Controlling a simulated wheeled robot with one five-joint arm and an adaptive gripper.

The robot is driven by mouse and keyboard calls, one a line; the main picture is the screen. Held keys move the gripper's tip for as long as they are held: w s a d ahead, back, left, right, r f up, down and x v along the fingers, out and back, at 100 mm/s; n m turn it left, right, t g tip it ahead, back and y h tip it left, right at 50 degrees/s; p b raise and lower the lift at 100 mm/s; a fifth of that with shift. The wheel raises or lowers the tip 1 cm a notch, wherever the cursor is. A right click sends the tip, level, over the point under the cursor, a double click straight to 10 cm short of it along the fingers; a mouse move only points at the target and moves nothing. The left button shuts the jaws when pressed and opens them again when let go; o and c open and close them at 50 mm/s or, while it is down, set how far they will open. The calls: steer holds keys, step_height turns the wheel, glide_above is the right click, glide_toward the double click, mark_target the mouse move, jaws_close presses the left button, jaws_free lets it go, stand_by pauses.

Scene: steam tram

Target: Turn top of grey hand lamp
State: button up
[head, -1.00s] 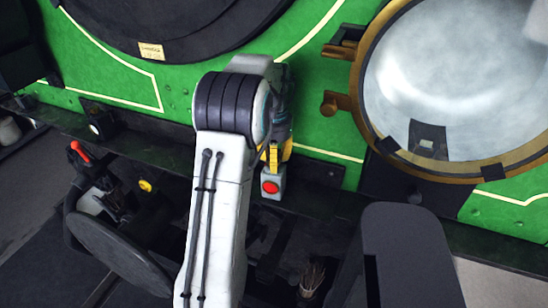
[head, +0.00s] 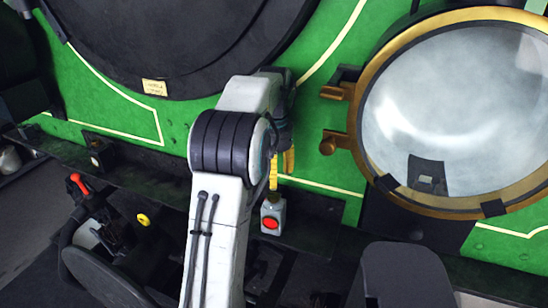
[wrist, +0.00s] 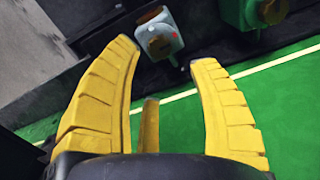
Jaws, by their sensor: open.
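The grey hand lamp (head: 273,212) is a small box with a red round face, standing on the dark ledge under the green panel in the head view. In the wrist view the lamp (wrist: 160,36) shows just beyond the fingertips, its top facing the camera. My gripper (head: 282,172) is above the lamp in the head view, with yellow fingers pointing down. In the wrist view my gripper (wrist: 160,52) is open and empty, and the lamp lies ahead of the gap between the fingers. I see no clear contact with it.
A green box-like fitting (wrist: 255,12) is right of the lamp in the wrist view. A large brass-rimmed headlamp (head: 455,110) is at the right in the head view. A red-tipped lever (head: 80,184) is at lower left.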

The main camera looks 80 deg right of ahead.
mark_target(274, 195)
steer(key=shift+r, duration=2.4)
